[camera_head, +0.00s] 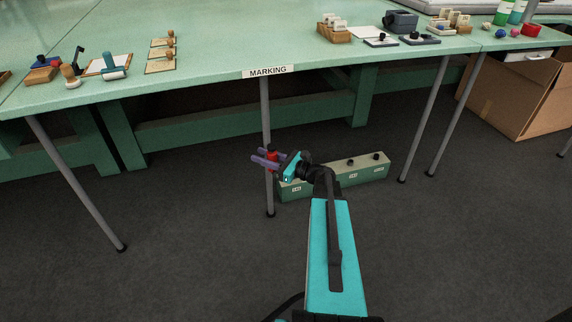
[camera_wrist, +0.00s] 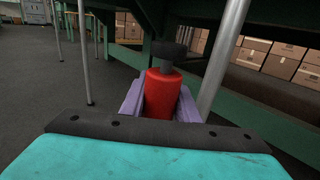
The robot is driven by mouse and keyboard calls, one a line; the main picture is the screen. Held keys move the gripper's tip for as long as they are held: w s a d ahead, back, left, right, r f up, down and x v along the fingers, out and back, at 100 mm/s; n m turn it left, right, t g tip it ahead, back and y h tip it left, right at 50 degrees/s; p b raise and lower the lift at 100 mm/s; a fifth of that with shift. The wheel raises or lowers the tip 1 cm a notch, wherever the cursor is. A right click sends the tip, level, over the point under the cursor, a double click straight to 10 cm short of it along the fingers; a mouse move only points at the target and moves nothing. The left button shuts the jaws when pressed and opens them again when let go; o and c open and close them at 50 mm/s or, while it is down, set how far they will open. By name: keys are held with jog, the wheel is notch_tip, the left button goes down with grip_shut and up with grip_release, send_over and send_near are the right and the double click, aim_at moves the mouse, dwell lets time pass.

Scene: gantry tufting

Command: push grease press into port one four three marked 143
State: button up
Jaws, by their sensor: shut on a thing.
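My gripper (camera_head: 262,158) has purple fingers and is shut on the grease press (camera_wrist: 163,95), a red cylinder with a grey neck and black top. The press stands roughly upright between the fingers in the wrist view. In the head view it is a small red and black shape (camera_head: 271,157) near a table leg. A long green block (camera_head: 333,183) lies on the floor under the table, with black round fittings on top and small white labels on its front. The labels are too small to read, so I cannot tell which port is 143. My arm hides part of the block.
A grey table leg (camera_head: 266,110) stands close beside my gripper. The green table (camera_head: 225,88), with a MARKING label (camera_head: 268,71), overhangs behind it. Stamps and small trays lie on top. A cardboard box (camera_head: 520,95) is at the right. The floor in front is clear.

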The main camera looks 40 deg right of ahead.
jog(key=a+r+n+g+y, duration=0.2)
jog(key=a+r, duration=0.3)
jog(key=a, duration=0.5)
jog(key=a+r+n+g+y, duration=0.2)
jog(key=a+r, duration=0.4)
jog(key=a, duration=0.5)
jog(key=a+r+n+g+y, duration=0.1)
jog(key=a+r+n+y, duration=0.1)
jog(key=a+r, duration=0.4)
jog(key=a+y, duration=0.1)
jog(key=a, duration=0.3)
jog(key=shift+a+r+g, duration=0.2)
jog(key=shift+a+g, duration=0.15)
jog(key=shift+g, duration=0.05)
